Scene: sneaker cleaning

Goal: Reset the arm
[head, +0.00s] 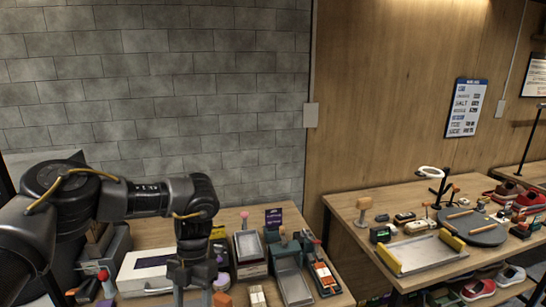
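My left arm (150,197) comes in from the left, reaches across in front of the grey block wall and bends down at the wrist. My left gripper (191,285) points down over the left workbench, in front of a white case. Its fingertips are at or below the bottom edge of the picture, so I cannot tell whether it is open or holds anything. My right arm and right gripper are not in view.
The left workbench (145,234) is crowded: a white case (147,272), a grey tray (291,284), small boxes and tools. The right workbench (345,208) holds a metal tray (422,253), a dark round plate (472,229) and several shoes. A gap separates the benches.

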